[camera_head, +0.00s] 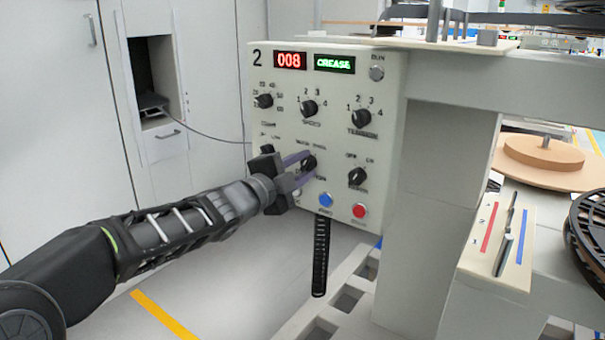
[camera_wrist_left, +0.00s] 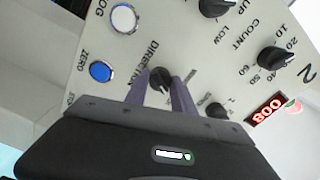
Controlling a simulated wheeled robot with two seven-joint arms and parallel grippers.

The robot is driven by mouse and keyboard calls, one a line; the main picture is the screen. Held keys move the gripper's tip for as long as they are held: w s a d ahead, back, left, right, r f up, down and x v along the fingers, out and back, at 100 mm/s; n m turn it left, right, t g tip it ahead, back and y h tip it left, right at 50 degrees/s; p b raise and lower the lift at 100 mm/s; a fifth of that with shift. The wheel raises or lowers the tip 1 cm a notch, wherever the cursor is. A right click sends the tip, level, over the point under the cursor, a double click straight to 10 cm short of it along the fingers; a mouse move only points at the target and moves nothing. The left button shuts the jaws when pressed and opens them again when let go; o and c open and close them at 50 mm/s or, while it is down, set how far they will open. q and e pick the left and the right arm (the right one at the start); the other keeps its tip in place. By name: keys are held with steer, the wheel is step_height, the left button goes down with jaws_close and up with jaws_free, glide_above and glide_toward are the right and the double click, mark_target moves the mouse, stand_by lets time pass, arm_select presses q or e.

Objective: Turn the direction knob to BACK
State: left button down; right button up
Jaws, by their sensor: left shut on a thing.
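The direction knob (camera_head: 309,163) is a small black knob in the middle row of the pale control panel (camera_head: 390,106). In the left wrist view the knob (camera_wrist_left: 160,77) sits between my purple fingertips, beside lettering that begins "DIREC". My left gripper (camera_head: 304,168) reaches in from the left and is shut on this knob; it also shows in the left wrist view (camera_wrist_left: 162,84). The fingers hide part of the knob and its markings, so I cannot tell which way it points. My right gripper is not in view.
Nearby are a speed knob (camera_head: 309,108), a tension knob (camera_head: 362,118), another black knob (camera_head: 357,176), a blue button (camera_head: 325,200) and a red button (camera_head: 359,211). A black strap (camera_head: 321,255) hangs below the panel.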

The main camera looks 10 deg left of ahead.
arm_select(q)
steer(key=shift+m, duration=0.3)
steer(key=c, duration=1.1)
jaws_free()
steer(key=shift+o, duration=0.2)
steer(key=p+v, duration=0.1)
steer(key=v, duration=0.7)
